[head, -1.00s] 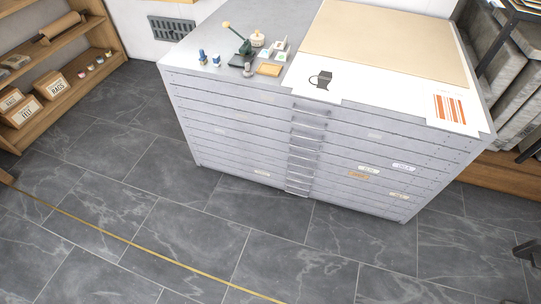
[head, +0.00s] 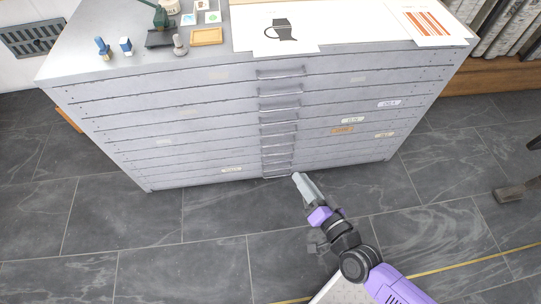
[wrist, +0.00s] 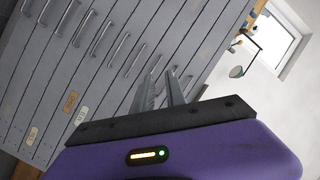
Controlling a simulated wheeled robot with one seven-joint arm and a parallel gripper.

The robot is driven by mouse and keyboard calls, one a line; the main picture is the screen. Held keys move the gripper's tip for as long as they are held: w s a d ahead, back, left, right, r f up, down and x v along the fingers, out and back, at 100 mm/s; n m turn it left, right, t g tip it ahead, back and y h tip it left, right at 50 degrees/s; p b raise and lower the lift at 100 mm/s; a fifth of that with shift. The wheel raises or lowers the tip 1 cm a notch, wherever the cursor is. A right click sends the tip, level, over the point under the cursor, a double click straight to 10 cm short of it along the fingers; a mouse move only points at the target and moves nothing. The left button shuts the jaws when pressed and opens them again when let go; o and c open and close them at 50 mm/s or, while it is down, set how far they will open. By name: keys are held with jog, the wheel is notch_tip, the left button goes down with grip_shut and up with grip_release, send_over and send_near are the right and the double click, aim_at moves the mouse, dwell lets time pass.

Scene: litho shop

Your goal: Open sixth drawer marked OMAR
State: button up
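The grey flat-file cabinet (head: 215,122) stands ahead with its several wide drawers all shut. Bar handles run down its middle, among them a lower one (head: 278,132). Small labels sit on some fronts: an orange one (head: 342,130) and pale ones (head: 389,104) to the right. My gripper (head: 298,177) is low in front of the cabinet, just right of the lowest handles. In the wrist view my gripper (wrist: 161,76) shows two parted fingers with nothing between them, apart from the handles (wrist: 113,47).
Prints (head: 280,33), small bottles (head: 102,47) and an orange tray (head: 206,37) lie on the cabinet top. A dark stand foot (head: 510,192) is on the floor at the right. The tiled floor (head: 215,245) before the cabinet is clear.

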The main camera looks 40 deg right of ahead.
aim_at(273, 146)
jog(key=shift+w+d+f+m+g+h+b, duration=0.65)
jog(key=shift+w+d+f+m+b, duration=1.75)
jog(key=shift+w+f, duration=1.65)
jog(key=shift+w+d+f+m+g+h+b, duration=0.35)
jog(key=shift+w+d+f+m+h+b, duration=0.55)
jog(key=shift+w+d+f+m+b, duration=1.75)
jog(key=shift+w+d+f+m+g+h+b, duration=0.65)
jog(key=shift+w+d+f+m+b, duration=0.65)
jog(key=shift+w+f+b, duration=2.85)
jog(key=w+p, duration=0.1)
jog(key=w, duration=0.1)
jog(key=w+f+p, duration=0.1)
jog(key=shift+w+a+f+p, duration=0.15)
jog(key=shift+w+p, duration=0.15)
jog(key=shift+w, duration=0.05)
grip_shut()
